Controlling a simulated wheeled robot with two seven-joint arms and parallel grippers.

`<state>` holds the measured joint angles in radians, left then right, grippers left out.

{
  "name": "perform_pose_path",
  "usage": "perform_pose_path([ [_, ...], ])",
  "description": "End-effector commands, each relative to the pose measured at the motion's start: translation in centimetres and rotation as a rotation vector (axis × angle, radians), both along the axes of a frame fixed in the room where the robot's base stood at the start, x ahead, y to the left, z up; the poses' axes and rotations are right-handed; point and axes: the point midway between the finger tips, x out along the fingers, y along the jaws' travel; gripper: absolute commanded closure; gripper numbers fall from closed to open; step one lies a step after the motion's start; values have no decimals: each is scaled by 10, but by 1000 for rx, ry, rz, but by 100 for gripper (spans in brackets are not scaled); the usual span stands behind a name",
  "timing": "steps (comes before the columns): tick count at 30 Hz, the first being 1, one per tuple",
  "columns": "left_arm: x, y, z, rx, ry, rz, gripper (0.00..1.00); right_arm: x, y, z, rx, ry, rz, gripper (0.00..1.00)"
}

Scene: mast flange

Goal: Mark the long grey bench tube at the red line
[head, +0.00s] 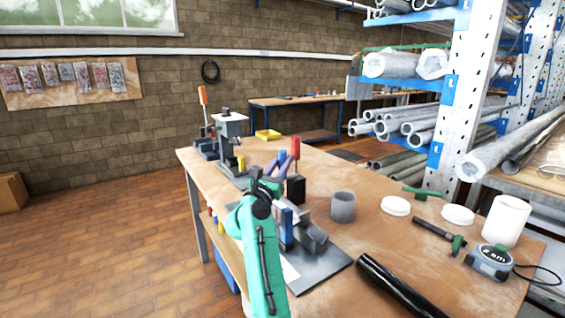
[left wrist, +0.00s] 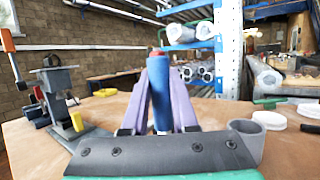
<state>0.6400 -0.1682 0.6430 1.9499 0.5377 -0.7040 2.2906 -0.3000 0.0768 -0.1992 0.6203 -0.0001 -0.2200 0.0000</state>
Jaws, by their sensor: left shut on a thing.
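My left gripper (head: 281,158) has purple fingers and is over the bench (head: 370,225), left of its middle. In the left wrist view, its fingers (left wrist: 160,75) are shut on a blue marker-like cylinder (left wrist: 160,100), which stands upright between them. In the head view the cylinder is mostly hidden by the fingers. A short grey tube piece (head: 343,207) stands on the bench to the right of the gripper; it also shows in the left wrist view (left wrist: 270,128). I cannot make out a long grey tube on the bench or a red line. My right gripper is out of view.
A grey vise (head: 308,238) is beside my left arm. A black tube (head: 395,283) lies at the front. A black block with a red-handled tool (head: 295,190), white lids (head: 396,205), a white cylinder (head: 507,220) and a tape measure (head: 490,262) are around. Racked tubes (head: 410,122) stand behind.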

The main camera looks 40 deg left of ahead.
Motion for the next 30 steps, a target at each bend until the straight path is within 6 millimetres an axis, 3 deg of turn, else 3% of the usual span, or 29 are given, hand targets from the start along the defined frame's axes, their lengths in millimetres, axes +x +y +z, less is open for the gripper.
perform_pose_path([
  [30, 0, 0, -13, -1, 0, 0, 100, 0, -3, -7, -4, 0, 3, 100],
])
